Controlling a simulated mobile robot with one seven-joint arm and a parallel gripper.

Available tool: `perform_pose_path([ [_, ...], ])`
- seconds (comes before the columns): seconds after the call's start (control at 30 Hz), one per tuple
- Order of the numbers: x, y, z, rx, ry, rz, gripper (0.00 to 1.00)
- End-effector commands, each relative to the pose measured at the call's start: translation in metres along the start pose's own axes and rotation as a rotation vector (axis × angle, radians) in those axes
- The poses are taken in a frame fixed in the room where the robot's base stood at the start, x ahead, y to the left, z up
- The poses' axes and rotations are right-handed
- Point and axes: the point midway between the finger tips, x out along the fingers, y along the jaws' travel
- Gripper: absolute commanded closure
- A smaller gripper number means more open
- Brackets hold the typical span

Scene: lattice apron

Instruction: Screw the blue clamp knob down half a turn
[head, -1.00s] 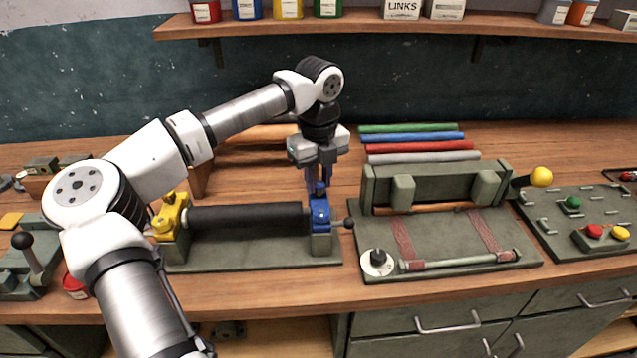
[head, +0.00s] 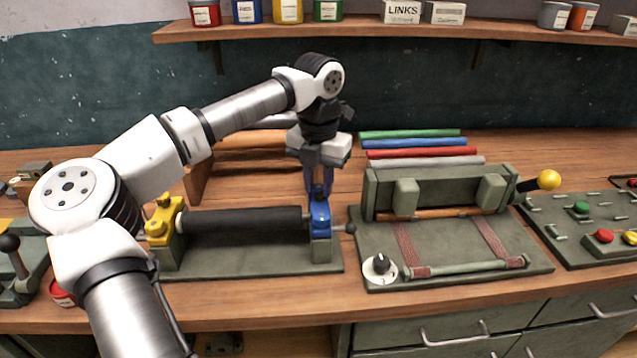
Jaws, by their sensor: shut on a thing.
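The blue clamp (head: 320,219) stands at the right end of a black roller (head: 246,222), on a grey-green base plate (head: 255,262). Its blue knob sits on top, at my fingertips, and is mostly hidden by them. My gripper (head: 320,188) points straight down over the clamp and is shut on the blue knob. A yellow clamp (head: 163,222) with its own yellow knob holds the roller's left end.
A green fixture (head: 435,190) with a white dial (head: 380,268) stands close on the right. Coloured rods (head: 420,152) lie behind it. A button board (head: 590,225) is at far right. A shelf with tins (head: 400,28) hangs above.

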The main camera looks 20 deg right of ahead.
Motion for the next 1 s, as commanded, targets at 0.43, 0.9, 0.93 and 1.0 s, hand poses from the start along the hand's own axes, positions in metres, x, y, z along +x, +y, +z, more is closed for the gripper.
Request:
perform_pose_path([
  [0.43, -0.0012, 0.0001, 0.0007, 0.424, -0.003, 0.001, 0.98],
  [0.9, -0.0017, 0.0000, 0.0010, 0.871, -0.005, 0.002, 0.98],
  [0.93, -0.0017, 0.0000, 0.0010, 0.899, -0.005, 0.002, 0.98],
  [1.0, -0.0018, 0.0000, 0.0011, 0.966, -0.005, 0.003, 0.98],
])
